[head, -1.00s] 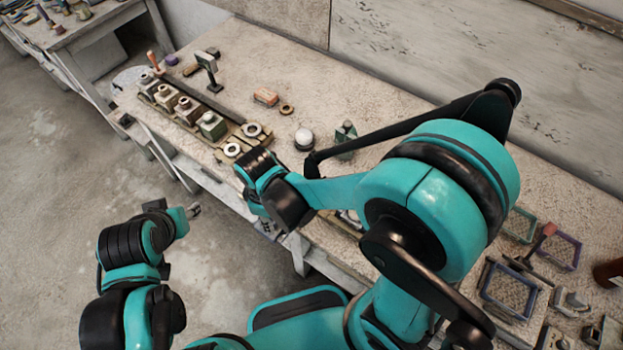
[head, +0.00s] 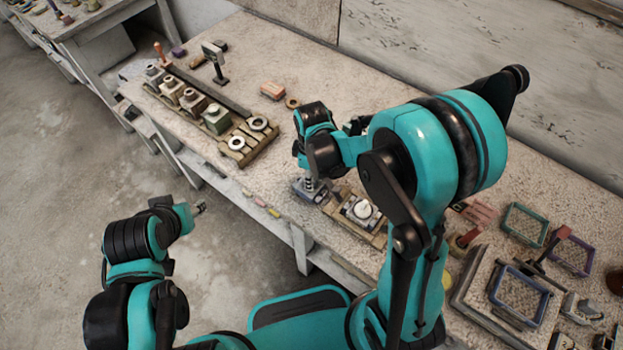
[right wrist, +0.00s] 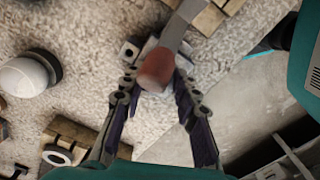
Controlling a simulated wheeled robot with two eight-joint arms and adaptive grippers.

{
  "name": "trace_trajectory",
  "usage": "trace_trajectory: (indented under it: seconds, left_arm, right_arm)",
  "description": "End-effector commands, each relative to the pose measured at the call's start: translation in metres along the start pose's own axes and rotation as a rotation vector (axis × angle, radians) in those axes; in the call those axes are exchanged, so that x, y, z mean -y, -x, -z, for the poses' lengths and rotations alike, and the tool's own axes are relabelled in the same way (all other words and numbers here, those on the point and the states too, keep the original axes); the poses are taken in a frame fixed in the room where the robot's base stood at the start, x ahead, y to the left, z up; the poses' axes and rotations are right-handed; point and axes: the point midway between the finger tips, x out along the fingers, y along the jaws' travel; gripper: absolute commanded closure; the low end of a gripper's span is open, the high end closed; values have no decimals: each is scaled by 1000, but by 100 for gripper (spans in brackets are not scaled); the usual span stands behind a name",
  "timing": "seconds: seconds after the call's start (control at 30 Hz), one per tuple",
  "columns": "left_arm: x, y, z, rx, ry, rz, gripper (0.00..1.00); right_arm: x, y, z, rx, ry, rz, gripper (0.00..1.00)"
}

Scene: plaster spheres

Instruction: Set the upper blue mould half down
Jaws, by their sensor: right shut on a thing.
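My right gripper (head: 312,184) points down at the bench's front edge, shut on the upper blue mould half (head: 308,191), a small blue-grey block. Whether the block touches the bench top or hangs just above it, I cannot tell. In the right wrist view my gripper's fingers (right wrist: 155,84) close around a pale block (right wrist: 131,50), partly hidden by a reddish rounded end with a grey strip. To the right in the head view, a grey mould half (head: 350,212) on a wooden base holds a white ball (head: 363,209). My left gripper (head: 200,208) is over the floor; its jaws are too small to read.
A wooden rack (head: 238,143) with several mould blocks and rings stands to the left. A white ball (right wrist: 22,76) on a stand is near my right gripper. Coloured frames (head: 525,224) lie at the right.

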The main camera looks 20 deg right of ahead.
Motion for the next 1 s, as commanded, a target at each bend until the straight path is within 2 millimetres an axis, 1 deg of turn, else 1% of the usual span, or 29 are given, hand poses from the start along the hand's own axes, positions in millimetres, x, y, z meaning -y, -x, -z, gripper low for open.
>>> trace_trajectory:
  seconds: [0.03, 0.23, 0.37, 0.4, 0.47, 0.73, 0.83, 0.93, 1.0]
  left_arm:
    - [0, -2, -1, 0, 0, 0, 58]
    - [0, 0, 0, 0, 0, 0, 58]
    - [0, -4, -3, 0, 0, 0, 58]
    - [0, -4, -2, 0, 0, 0, 58]
    - [0, -3, -2, 0, 0, 0, 58]
    - [0, -3, -2, 0, 0, 0, 58]
    - [0, 0, 0, 0, 0, 0, 58]
    - [0, 4, 3, 0, 0, 0, 58]
    - [0, 8, 6, 0, 0, 0, 58]
  right_arm:
    - [0, -4, 0, 0, 0, 0, 100]
    - [0, -3, 0, 0, 0, 0, 100]
    - [0, -7, 0, 0, 0, 0, 100]
    - [0, -7, 0, 0, 0, 0, 65]
    - [0, -6, 0, 0, 0, 0, 49]
    - [0, -6, 0, 0, 0, 0, 49]
    - [0, -2, 0, 0, 0, 0, 49]
    - [1, 10, 0, 0, 0, 0, 49]
    - [1, 24, 0, 0, 0, 0, 49]
